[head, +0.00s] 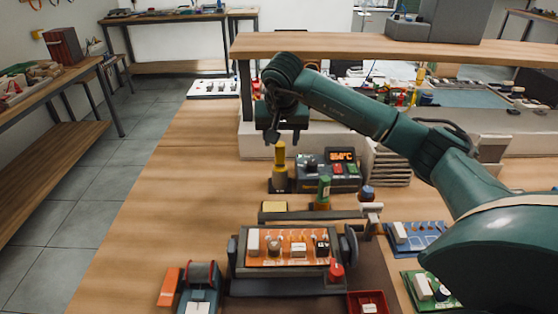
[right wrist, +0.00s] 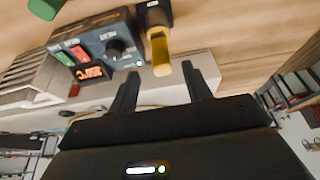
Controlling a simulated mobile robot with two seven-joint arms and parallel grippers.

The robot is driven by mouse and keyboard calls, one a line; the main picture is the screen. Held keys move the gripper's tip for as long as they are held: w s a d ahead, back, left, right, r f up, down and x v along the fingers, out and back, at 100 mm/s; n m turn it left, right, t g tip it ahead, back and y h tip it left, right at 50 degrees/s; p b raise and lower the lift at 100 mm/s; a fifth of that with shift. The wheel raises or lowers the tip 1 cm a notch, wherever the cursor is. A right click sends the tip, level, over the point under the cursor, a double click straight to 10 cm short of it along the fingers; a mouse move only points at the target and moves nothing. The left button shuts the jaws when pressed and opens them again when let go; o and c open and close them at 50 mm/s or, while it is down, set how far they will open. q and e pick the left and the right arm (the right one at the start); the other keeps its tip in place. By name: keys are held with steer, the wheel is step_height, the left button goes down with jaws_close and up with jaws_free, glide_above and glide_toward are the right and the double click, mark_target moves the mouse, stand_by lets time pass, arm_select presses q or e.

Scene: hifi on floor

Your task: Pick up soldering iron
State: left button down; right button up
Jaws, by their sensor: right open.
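The soldering iron (head: 279,158) has a yellow handle and stands upright in a dark stand (head: 278,183) on the wooden workbench. In the right wrist view the yellow handle (right wrist: 161,52) points toward the space between my fingers. My right gripper (head: 284,140) is over the top of the iron in the head view. It is open, and its two fingers (right wrist: 161,68) lie on either side of the handle's end in the wrist view. I cannot tell whether either finger touches it. My left gripper is not in view.
The soldering station (head: 330,172) with a lit display stands right of the iron. A green-handled tool (head: 323,190) is nearby. A clamp holds an orange circuit board (head: 288,247) in front. A raised shelf (head: 400,47) spans the back. The bench's left side is clear.

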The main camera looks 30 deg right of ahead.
mark_target(280, 152)
steer(key=shift+p+x, duration=0.35)
steer(key=shift+x, duration=3.2)
steer(key=shift+w, duration=0.1)
steer(key=shift+a, duration=0.1)
steer(key=shift+c, duration=0.4)
steer(key=shift+r, duration=0.1)
steer(key=c, duration=0.9)
step_height(280, 152, up, 10)
